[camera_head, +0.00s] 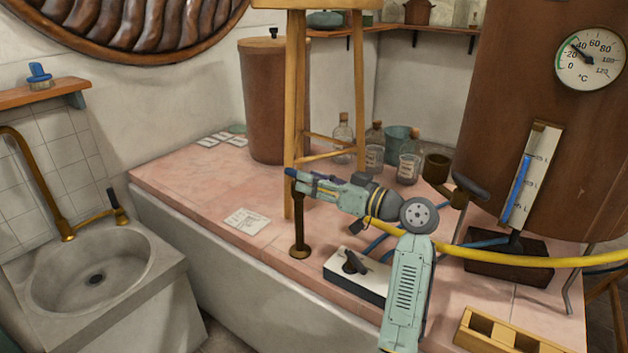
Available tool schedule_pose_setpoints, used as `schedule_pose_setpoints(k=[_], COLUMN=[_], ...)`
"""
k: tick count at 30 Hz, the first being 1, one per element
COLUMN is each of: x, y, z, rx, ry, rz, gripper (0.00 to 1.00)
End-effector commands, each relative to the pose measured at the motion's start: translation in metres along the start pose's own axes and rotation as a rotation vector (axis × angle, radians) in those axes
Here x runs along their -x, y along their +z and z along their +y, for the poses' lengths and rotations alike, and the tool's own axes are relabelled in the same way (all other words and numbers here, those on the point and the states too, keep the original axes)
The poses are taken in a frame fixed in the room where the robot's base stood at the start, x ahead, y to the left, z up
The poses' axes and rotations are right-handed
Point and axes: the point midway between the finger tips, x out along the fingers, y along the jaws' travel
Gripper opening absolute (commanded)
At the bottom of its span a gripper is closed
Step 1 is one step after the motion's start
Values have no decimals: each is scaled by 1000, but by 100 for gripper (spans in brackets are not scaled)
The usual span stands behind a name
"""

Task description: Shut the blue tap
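A brass post (298,225) stands on the pink tiled worktop, and a small blue handle end (290,172) shows above it, pointing left. This looks like the blue tap, though most of its top is hidden behind my gripper. My gripper (312,183) reaches in from the right, level with the top of the post, and its fingertips overlap the blue handle in the picture. Whether the fingers touch or grip the handle cannot be made out. The brass sink tap (95,216) at the left has a dark handle.
A wooden stool (294,110) stands just behind my gripper. A yellow hose (530,260) crosses at the right, near a white box with a dark knob (355,272). Glass bottles and beakers (408,168) stand behind. The front left of the worktop is mostly clear.

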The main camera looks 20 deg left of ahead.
Motion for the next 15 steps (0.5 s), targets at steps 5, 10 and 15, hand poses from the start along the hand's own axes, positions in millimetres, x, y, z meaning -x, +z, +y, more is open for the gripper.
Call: schedule_pose_setpoints(k=[5,10,15], x=[26,63,95], y=[0,0,0], z=[1,1,1], rx=[0,0,0], ry=[4,5,3], rz=[2,2,1], gripper=[36,36,36])
